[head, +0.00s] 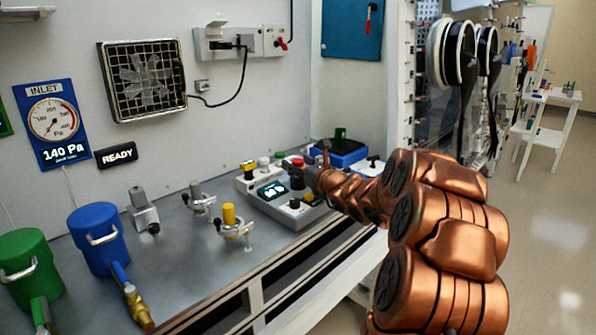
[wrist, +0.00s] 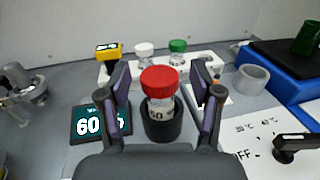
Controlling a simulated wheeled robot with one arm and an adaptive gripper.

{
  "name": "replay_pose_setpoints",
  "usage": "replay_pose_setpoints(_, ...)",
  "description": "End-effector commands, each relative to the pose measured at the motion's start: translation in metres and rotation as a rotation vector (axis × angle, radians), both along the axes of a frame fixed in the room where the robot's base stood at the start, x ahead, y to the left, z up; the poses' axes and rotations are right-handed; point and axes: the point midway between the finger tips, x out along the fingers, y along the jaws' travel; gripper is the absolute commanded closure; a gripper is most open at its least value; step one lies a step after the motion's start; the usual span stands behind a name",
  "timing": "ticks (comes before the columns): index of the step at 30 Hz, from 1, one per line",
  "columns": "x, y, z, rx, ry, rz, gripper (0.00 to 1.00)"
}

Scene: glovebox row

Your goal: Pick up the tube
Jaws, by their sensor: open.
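A clear tube with a red cap (wrist: 160,80) and a white label stands upright in a round black holder (wrist: 163,124) in the wrist view. Its lower part is hidden in the holder. My gripper (wrist: 162,88) is open, with one finger on each side of the tube. Gaps show between the fingers and the tube. The red cap (head: 297,162) also shows in the head view, close to my gripper, whose fingers are hard to make out there.
Behind, a white rack holds a white-capped tube (wrist: 144,51) and a green-capped tube (wrist: 178,46). A display (wrist: 88,123) is at left, partly behind a finger. A clear cup (wrist: 251,79), a blue box (wrist: 284,80) and a black lever (wrist: 292,143) are at right.

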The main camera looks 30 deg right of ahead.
Motion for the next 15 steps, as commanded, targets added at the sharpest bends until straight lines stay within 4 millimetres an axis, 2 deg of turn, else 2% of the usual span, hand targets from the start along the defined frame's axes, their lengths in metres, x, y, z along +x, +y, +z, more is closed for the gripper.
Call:
replay_pose_setpoints(9, 0.0032, 0.0002, 0.0008, -0.001, -0.001, 0.000, 0.36)
replay_pose_setpoints(15, 0.0031, 0.0002, 0.0009, -0.001, -0.001, 0.000, 0.57)
